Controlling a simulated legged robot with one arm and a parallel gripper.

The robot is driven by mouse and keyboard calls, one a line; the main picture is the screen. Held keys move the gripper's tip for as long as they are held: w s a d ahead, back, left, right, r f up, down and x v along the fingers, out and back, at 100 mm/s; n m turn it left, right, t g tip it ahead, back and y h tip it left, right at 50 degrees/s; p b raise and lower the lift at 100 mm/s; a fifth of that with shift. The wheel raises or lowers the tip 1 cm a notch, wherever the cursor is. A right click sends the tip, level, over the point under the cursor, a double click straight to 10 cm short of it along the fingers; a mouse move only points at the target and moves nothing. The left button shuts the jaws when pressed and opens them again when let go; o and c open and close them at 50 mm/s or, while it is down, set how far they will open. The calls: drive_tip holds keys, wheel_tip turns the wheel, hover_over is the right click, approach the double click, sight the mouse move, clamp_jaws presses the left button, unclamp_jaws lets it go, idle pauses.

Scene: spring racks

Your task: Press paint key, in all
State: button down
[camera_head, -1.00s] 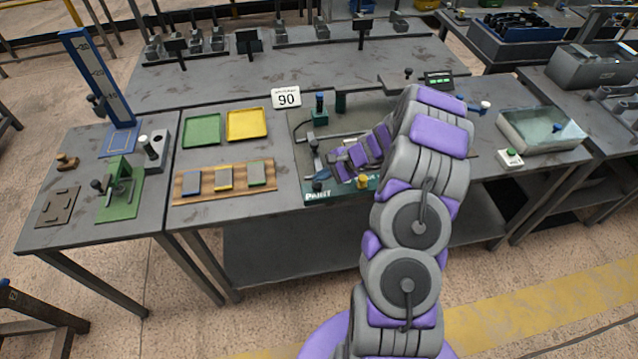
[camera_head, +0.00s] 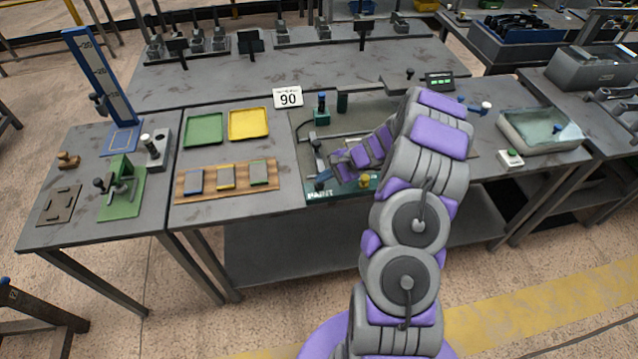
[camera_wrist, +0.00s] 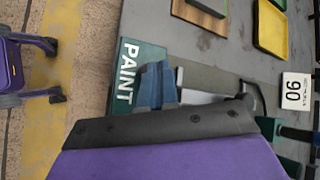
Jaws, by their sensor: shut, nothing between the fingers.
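The green paint station board (camera_head: 345,191) carries a white PAINT label (camera_head: 320,194) on its front edge, left part. The label also shows in the wrist view (camera_wrist: 128,72). My gripper (camera_head: 323,180) is shut and empty, its blue fingertips low over the board just behind the label. In the wrist view the shut fingertips (camera_wrist: 153,85) are beside the label. The paint key is not visible there; the fingertips cover that spot, and I cannot tell whether they touch it. A yellow knob (camera_head: 364,181) stands to the right on the same edge.
A 90 sign (camera_head: 288,97) stands behind the board's left corner. Green (camera_head: 204,130) and yellow (camera_head: 248,124) trays and a wooden rack (camera_head: 226,181) with several plates lie to the left. A blue-topped post (camera_head: 321,108) stands at the board's back.

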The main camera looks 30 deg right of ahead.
sight(322, 184)
drive_tip(key=shift+d+f, duration=0.3)
drive_tip(key=shift+a+f, duration=0.15)
drive_tip(key=shift+f, duration=0.15)
idle(0.5)
drive_tip(key=shift+r, duration=0.15)
drive_tip(key=shift+a+r+p, duration=0.3)
drive_tip(key=shift+r, duration=0.55)
drive_tip(key=shift+r+p, duration=1.6)
drive_tip(key=shift+r, duration=1)
drive_tip(key=shift+a, duration=0.1)
